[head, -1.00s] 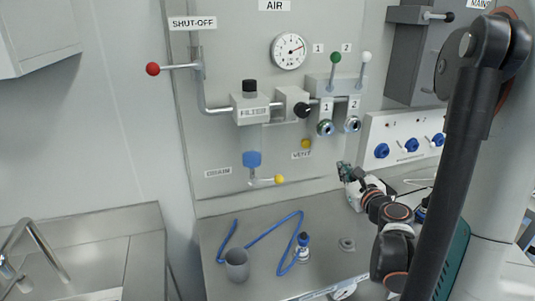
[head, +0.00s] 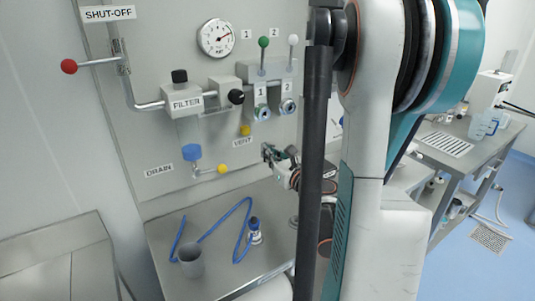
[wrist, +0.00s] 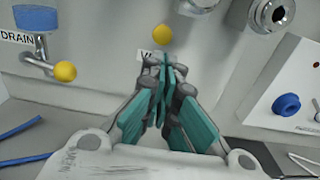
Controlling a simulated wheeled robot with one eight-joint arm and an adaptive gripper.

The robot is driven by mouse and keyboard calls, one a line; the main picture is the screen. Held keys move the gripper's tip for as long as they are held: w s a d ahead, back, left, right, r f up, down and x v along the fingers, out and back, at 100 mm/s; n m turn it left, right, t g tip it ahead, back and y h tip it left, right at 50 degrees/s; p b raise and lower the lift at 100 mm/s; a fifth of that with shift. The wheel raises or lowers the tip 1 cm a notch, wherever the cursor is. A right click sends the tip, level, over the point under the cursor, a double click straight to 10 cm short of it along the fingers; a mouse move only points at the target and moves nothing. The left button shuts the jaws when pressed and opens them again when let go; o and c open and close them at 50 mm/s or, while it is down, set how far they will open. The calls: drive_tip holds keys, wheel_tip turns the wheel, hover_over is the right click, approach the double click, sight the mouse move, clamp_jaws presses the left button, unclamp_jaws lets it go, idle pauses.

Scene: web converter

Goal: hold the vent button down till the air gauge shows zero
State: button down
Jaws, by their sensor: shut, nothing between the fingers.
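The yellow vent button (head: 245,130) sits on the grey panel above the VENT label, and it also shows in the wrist view (wrist: 162,34). My gripper (head: 267,152) is below and right of the button in the head view. In the wrist view my gripper (wrist: 165,66) has its teal fingers together and empty, with tips just under the button in the picture and covering part of the VENT label. I see no clear contact.
A red-knobbed shut-off lever (head: 69,66), filter (head: 187,103), green (head: 264,42) and white (head: 293,40) levers and a yellow drain knob (head: 222,169) are on the panel. A grey cup (head: 191,261) and blue hose (head: 240,213) are on the steel counter below.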

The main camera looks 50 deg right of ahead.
sight(245, 130)
drive_tip(key=b+x, duration=0.1)
drive_tip(key=x, duration=1)
drive_tip(key=shift+b, duration=0.35)
drive_tip(key=shift+a, duration=0.1)
